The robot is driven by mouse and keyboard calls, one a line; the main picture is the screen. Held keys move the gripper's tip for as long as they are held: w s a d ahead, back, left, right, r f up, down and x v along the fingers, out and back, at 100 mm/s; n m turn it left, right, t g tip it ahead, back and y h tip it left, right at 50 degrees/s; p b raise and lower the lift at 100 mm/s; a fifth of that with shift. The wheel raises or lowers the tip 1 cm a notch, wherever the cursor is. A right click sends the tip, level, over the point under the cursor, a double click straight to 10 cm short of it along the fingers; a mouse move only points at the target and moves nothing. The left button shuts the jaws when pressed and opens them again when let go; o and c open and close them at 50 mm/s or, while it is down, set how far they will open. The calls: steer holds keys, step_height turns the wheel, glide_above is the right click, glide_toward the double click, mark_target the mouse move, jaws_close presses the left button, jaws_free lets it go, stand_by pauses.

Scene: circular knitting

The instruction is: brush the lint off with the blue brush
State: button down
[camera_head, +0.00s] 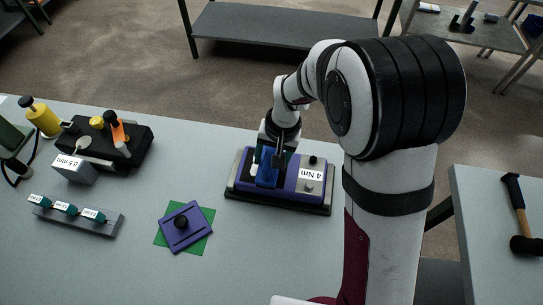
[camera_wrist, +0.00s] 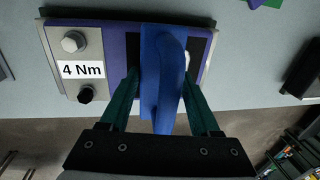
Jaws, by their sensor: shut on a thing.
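The blue brush (camera_wrist: 162,75) is held between the two teal fingers of my gripper (camera_wrist: 160,92) in the wrist view. In the head view the brush (camera_head: 267,174) is over the left part of a purple block labelled "4 Nm" (camera_head: 285,196); whether it touches the block I cannot tell. The block (camera_wrist: 116,48) also shows in the wrist view, with a dark strip on each side of the brush. A small pale spot shows at the brush's right edge; I cannot tell if it is lint. The brush hides the block's surface below it.
A purple plate with a black knob (camera_head: 181,226) lies on a green sheet (camera_head: 206,243). A grey rack of labelled teal pieces (camera_head: 80,223), a black tool tray (camera_head: 133,155) and a yellow bottle (camera_head: 43,119) stand left. The front middle of the table is clear.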

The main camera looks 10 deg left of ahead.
steer(key=shift+a+r, duration=0.1)
steer(key=shift+a, duration=1.2)
steer(key=shift+d, duration=1.4)
steer(key=shift+f, duration=0.2)
steer(key=shift+a, duration=0.1)
